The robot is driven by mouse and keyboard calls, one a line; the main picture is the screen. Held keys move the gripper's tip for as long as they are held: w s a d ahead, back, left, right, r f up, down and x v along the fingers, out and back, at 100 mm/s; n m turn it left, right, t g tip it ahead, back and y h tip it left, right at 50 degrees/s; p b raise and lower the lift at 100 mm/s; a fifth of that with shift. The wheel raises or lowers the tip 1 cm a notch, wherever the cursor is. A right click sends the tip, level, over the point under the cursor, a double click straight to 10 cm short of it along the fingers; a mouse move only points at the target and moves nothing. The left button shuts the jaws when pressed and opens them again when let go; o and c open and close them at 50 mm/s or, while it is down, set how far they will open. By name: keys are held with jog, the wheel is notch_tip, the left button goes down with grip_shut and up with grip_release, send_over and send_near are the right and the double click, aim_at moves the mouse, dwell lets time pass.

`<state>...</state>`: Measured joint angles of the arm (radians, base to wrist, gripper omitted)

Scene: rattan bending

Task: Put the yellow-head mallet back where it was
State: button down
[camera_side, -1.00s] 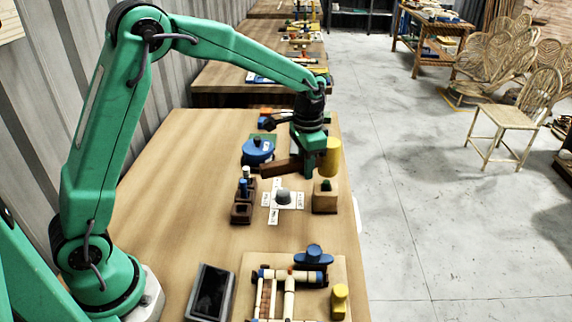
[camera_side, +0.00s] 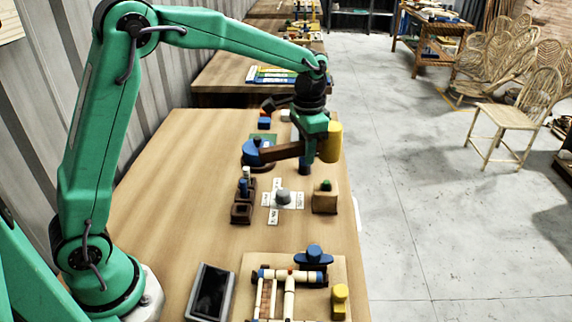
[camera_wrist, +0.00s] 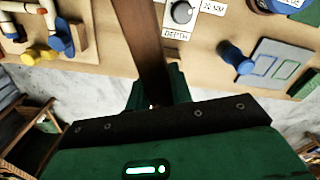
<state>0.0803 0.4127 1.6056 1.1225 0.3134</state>
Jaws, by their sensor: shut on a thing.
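The mallet has a yellow cylindrical head (camera_side: 331,143) and a brown wooden handle (camera_side: 281,152). My gripper (camera_side: 306,152) is shut on the handle close to the head and holds the mallet above the table. In the side view the head is at the right, near the table's right edge, and the handle points left. The handle's free end overlaps a blue round thing (camera_side: 251,154) in the picture. In the wrist view the handle (camera_wrist: 145,45) runs up from between my gripper's fingers (camera_wrist: 158,95). The head is hidden there.
A wooden block with a green knob (camera_side: 325,200) and a grey dial with white labels (camera_side: 283,197) stand in front. Dark holders (camera_side: 242,213) are left of the dial. A blue peg (camera_wrist: 234,57) stands by a grey pad (camera_wrist: 280,65). A tablet (camera_side: 210,291) lies nearer.

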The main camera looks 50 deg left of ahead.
jog(key=shift+r, duration=0.55)
